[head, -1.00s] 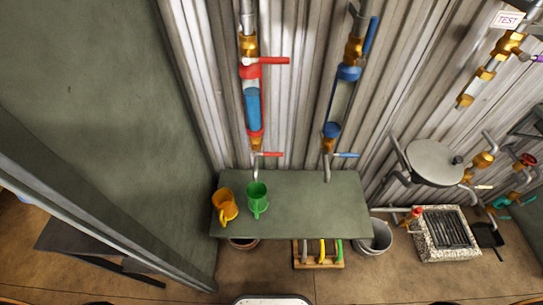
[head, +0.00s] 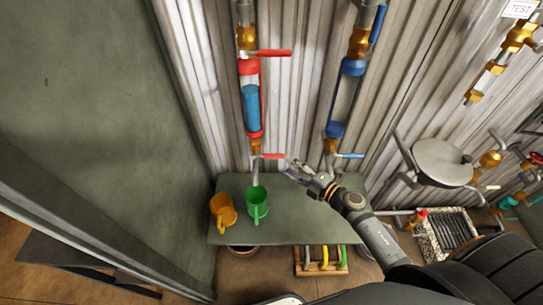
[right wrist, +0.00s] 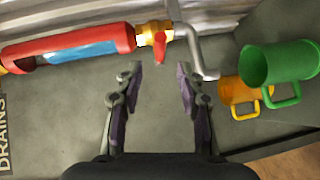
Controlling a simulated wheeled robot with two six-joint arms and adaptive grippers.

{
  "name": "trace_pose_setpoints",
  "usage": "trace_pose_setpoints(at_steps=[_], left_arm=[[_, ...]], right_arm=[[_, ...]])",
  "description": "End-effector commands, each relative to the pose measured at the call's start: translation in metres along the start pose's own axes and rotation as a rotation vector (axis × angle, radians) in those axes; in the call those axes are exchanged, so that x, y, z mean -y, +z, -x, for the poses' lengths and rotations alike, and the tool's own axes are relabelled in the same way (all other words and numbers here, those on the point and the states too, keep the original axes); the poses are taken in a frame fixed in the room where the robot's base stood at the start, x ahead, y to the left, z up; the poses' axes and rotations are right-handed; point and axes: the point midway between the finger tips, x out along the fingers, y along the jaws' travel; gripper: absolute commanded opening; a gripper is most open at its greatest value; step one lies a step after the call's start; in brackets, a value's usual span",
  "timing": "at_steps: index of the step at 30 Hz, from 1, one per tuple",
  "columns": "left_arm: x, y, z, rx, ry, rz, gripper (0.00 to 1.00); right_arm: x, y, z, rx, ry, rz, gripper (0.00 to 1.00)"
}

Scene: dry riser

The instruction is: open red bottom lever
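The red bottom lever (head: 273,156) sits under the red-capped tube (head: 251,97), above its spout, and points right in the head view. In the right wrist view the red lever (right wrist: 160,48) hangs from a brass valve (right wrist: 152,34), just beyond my fingertips. My right gripper (head: 297,172) is just right of and below the lever in the head view. In the right wrist view, my right gripper (right wrist: 158,78) is open, with nothing between its fingers. My left gripper is not in view.
A green mug (head: 257,204) stands below the spout, with an orange mug (head: 223,210) beside it on the green table (head: 305,221). An upper red lever (head: 274,53) is above the tube. A blue-capped tube (head: 343,98) with a blue lever (head: 349,155) stands to the right.

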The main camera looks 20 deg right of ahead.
Motion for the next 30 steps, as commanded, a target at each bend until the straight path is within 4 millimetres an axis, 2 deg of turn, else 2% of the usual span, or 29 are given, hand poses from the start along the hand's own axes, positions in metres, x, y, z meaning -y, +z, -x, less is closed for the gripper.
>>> trace_pose_setpoints(at_steps=[1, 6, 12, 16, 23, 30], left_arm=[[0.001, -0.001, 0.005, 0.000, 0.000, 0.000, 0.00], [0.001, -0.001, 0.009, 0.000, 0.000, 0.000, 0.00], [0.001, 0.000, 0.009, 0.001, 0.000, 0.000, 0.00], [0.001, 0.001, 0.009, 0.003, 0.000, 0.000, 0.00], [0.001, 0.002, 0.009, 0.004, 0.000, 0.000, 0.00], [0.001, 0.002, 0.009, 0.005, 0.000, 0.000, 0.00]], right_arm=[[-0.005, -0.001, -0.011, 0.001, 0.006, -0.005, 0.38], [-0.003, 0.000, -0.049, 0.002, 0.005, -0.005, 0.38], [-0.001, 0.000, -0.080, 0.002, 0.002, -0.005, 0.38], [-0.001, 0.000, -0.087, 0.002, 0.001, -0.004, 0.38], [0.000, 0.000, -0.088, 0.002, 0.000, -0.004, 0.38], [0.000, 0.000, -0.088, 0.002, 0.001, -0.004, 0.08]])
